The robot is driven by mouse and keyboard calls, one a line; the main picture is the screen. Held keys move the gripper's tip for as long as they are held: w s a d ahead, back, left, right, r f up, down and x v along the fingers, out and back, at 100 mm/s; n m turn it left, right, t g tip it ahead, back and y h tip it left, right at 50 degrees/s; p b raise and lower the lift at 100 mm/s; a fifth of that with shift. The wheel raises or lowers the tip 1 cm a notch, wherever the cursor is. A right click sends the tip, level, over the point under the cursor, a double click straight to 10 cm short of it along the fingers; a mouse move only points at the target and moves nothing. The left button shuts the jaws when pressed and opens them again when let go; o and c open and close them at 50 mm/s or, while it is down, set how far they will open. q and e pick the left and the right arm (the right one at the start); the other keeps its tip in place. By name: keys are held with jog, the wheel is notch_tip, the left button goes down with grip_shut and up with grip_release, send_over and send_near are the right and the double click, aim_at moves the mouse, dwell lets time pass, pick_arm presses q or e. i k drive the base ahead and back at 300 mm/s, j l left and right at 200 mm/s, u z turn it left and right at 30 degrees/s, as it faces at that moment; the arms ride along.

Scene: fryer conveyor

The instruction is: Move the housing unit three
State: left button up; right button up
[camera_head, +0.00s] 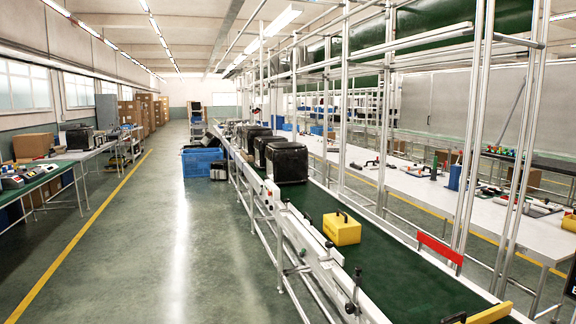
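Several black boxy housing units stand in a row on the green conveyor belt (385,268). The nearest housing unit (287,163) is upright, with a second one (261,150) close behind it and more behind that, partly hidden. Which of them is unit three I cannot tell. A yellow box with a black handle (342,229) sits on the belt nearer to me. Neither of my grippers is in view.
Blue crates (201,161) stand on the floor left of the conveyor. A white workbench (405,184) with tools runs along the right, behind metal posts. A red plate (440,248) is on the conveyor's right side. A yellow thing (490,313) is cut off at the bottom. The left aisle floor is clear.

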aim_at(287, 163)
jog(key=i+j+u, duration=0.25)
jog(key=i, duration=0.25)
jog(key=i+u, duration=0.25)
jog(key=i, duration=0.25)
jog(key=i+u, duration=0.15)
jog(key=i, duration=5)
jog(key=i+z, duration=0.15)
jog(key=i, duration=0.3)
jog(key=i+j+z, duration=0.2)
jog(key=i, duration=0.2)
jog(key=i+z, duration=0.15)
jog(key=i, duration=0.25)
jog(key=i+j+z, duration=0.2)
jog(key=i, duration=0.25)
jog(key=i+j+z, duration=0.15)
jog(key=i+z, duration=0.15)
jog(key=z, duration=0.2)
jog(key=i+j+z, duration=0.25)
jog(key=z, duration=0.2)
jog(key=i+j+z, duration=0.2)
jog(key=j+z, duration=0.3)
jog(key=i+j+z, duration=0.15)
jog(key=j+z, duration=0.15)
jog(key=z, duration=0.15)
